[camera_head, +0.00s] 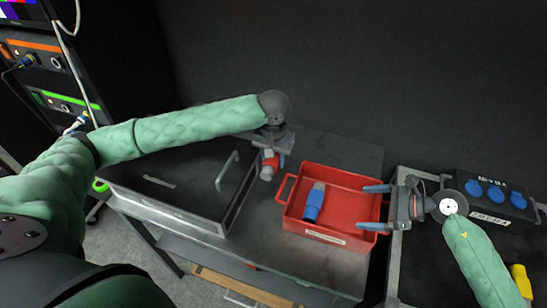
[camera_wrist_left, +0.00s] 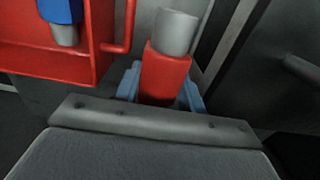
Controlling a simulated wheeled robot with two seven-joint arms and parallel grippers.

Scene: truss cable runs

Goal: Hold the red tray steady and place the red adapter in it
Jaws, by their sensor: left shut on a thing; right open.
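The red tray (camera_head: 345,178) sits on the dark table in the head view. A blue adapter (camera_head: 314,203) with a grey end lies inside it. My left gripper (camera_head: 270,158) is shut on the red adapter (camera_head: 268,170), left of the tray's handle and outside the tray. In the left wrist view the red adapter (camera_wrist_left: 166,74) stands between the blue fingers (camera_wrist_left: 160,92), its grey end pointing away; the tray (camera_wrist_left: 50,63) is at upper left. My right gripper (camera_head: 376,207) is open at the tray's right end, its blue fingers spread there. Whether they touch the tray is unclear.
A dark case (camera_head: 165,185) with a metal handle stands left of the tray. A black box with several blue sockets (camera_head: 492,192) is at the right, near a yellow connector (camera_head: 521,280). Racks with cables (camera_head: 60,90) stand at far left. The tray floor has free room.

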